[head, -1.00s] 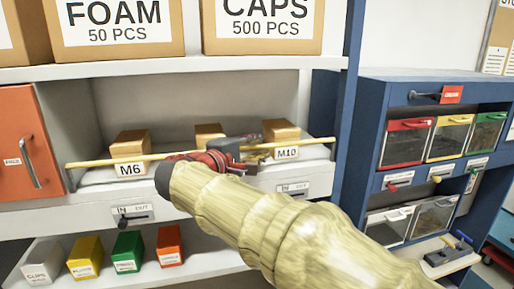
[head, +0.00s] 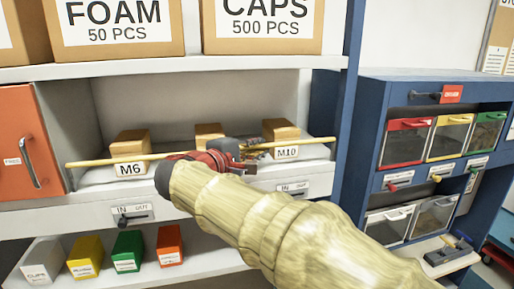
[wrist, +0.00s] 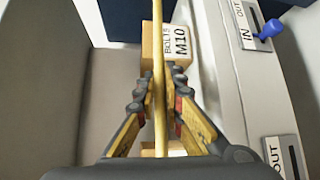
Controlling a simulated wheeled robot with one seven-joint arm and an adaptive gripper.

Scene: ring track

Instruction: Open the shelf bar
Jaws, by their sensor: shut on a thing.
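The shelf bar (head: 95,162) is a thin yellow rod that runs across the front of the middle shelf. It passes in front of the boxes marked M6 (head: 131,147) and M10 (head: 283,132). My gripper (head: 240,150) is at the bar, left of the M10 box. In the wrist view the bar (wrist: 158,60) runs lengthwise between the two fingers of my gripper (wrist: 160,95), which are closed in on it. The M10 box (wrist: 178,45) shows just past the fingertips. My arm hides part of the shelf front in the head view.
IN/OUT slider plates sit on the shelf edge, at left (head: 133,216) and at right (head: 293,189). An orange door (head: 30,140) is at the left. Coloured boxes stand on the lower shelf. A blue cabinet (head: 395,90) with bins stands at the right. The upper shelf (head: 180,68) is above.

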